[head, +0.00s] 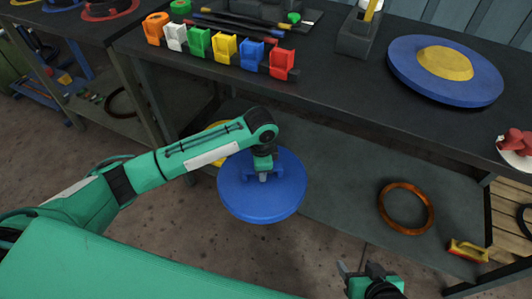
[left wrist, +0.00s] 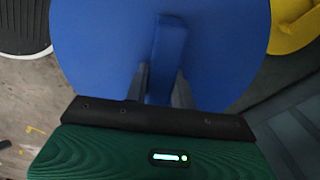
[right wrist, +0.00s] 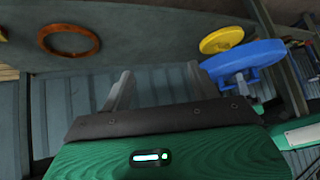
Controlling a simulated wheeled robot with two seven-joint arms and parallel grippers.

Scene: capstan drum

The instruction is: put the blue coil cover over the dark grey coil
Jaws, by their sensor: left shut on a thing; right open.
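The blue coil cover (head: 262,198) is a wide round blue disc with a raised handle. My left gripper (head: 264,172) is shut on that handle and holds the cover in front of the workbench. In the left wrist view the fingers (left wrist: 162,85) close on the handle, and the blue cover (left wrist: 95,45) fills most of the picture. The cover also shows edge-on in the right wrist view (right wrist: 240,58). My right gripper (head: 370,272) is open and empty at the lower right; its fingers (right wrist: 158,88) are apart. I cannot identify the dark grey coil in these views.
A blue disc with a yellow centre (head: 403,65) lies on the bench top. Several coloured holders (head: 226,48) stand along its front edge. A yellow disc (right wrist: 221,39) is partly behind the cover. A copper ring (head: 382,207) lies on the lower shelf. A dark ribbed round thing (left wrist: 22,28) is cut off.

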